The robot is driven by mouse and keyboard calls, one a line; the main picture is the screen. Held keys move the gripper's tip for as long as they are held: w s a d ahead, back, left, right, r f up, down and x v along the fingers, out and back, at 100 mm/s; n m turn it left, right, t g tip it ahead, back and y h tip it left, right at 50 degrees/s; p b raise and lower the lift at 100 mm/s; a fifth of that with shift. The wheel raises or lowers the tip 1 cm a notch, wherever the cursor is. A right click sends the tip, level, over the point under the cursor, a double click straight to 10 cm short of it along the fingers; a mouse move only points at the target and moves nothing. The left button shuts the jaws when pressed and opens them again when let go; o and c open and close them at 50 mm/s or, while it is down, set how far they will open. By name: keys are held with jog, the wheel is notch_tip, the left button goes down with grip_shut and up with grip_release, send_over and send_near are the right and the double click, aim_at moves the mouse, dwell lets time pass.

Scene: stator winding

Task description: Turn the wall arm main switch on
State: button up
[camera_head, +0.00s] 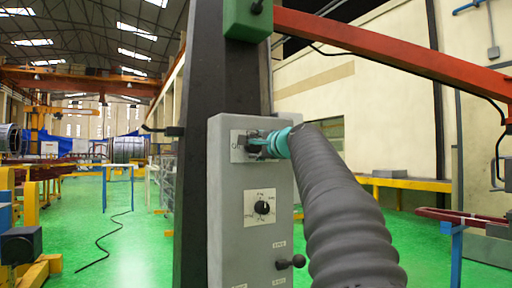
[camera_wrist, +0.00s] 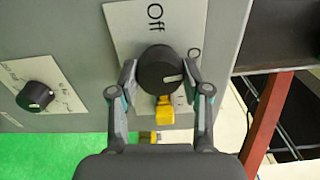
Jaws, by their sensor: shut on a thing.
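The main switch is a round black knob (camera_wrist: 160,70) on a pale plate marked "Off", filling the middle of the wrist view. A yellow piece (camera_wrist: 164,112) sits just below the knob, between the fingers. In the head view, my gripper (camera_head: 258,143) reaches the upper plate of the grey control box (camera_head: 228,205) and hides most of the switch.
A second black knob (camera_head: 263,208) on its own plate sits lower on the box. A small ball-ended lever (camera_head: 290,263) sticks out near the bottom. The box hangs on a dark column (camera_head: 196,80), with a red-orange beam (camera_head: 390,55) above my arm.

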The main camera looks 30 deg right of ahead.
jog(key=shift+m, duration=1)
jog(key=o, duration=1.2)
jog(key=shift+c, duration=0.2)
jog(key=shift+s, duration=0.1)
jog(key=s, duration=1.1)
jog(key=shift+s+d, duration=0.25)
jog(key=shift+s, duration=0.15)
